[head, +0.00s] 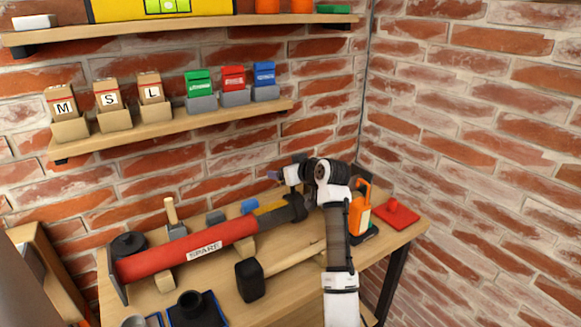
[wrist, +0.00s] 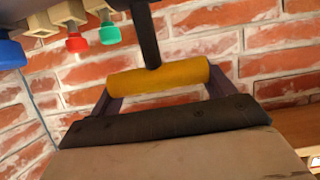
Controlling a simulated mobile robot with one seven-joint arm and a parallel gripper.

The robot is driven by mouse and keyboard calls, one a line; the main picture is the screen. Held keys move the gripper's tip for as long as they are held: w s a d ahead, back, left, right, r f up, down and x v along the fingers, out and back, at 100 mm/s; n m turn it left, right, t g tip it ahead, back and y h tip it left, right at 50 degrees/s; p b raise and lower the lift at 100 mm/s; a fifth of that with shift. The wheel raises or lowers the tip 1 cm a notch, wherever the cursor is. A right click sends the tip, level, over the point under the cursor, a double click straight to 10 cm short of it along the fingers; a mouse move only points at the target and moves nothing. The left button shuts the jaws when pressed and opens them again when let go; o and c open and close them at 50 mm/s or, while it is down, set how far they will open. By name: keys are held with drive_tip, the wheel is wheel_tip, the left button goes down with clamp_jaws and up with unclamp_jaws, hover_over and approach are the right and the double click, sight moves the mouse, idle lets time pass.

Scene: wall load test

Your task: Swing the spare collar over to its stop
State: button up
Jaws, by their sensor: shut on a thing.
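The spare (head: 190,249) is a thick red tube with a white SPARE label, lying slantwise along the bench. A dark collar (head: 291,212) is at its right end, partly hidden by my arm. In the wrist view, my gripper (wrist: 158,82) is shut on a yellow cylindrical handle (wrist: 165,77), one finger at each end. A black rod (wrist: 146,35) runs from the handle's middle to the picture's top edge. In the head view, my gripper (head: 281,175) is above the collar, and the handle is hidden there. I cannot make out the stop.
A mallet with a black head (head: 250,280) lies in front of the tube. Shelves (head: 185,125) with boxes and bins hang above; brick walls close the corner.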

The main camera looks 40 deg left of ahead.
drive_tip(key=shift+a+f+g+h+p, duration=0.4)
drive_tip(key=shift+a+f+h, duration=0.15)
drive_tip(key=shift+f, duration=0.3)
drive_tip(key=o, duration=1.3)
drive_tip(key=shift+w+f, duration=0.1)
drive_tip(key=shift+w, duration=0.05)
drive_tip(key=shift+d+r, duration=0.15)
drive_tip(key=shift+r, duration=0.2)
drive_tip(key=b+v, duration=0.4)
drive_tip(key=v, duration=0.9)
drive_tip(key=shift+s+d, duration=0.2)
drive_tip(key=shift+s, duration=0.05)
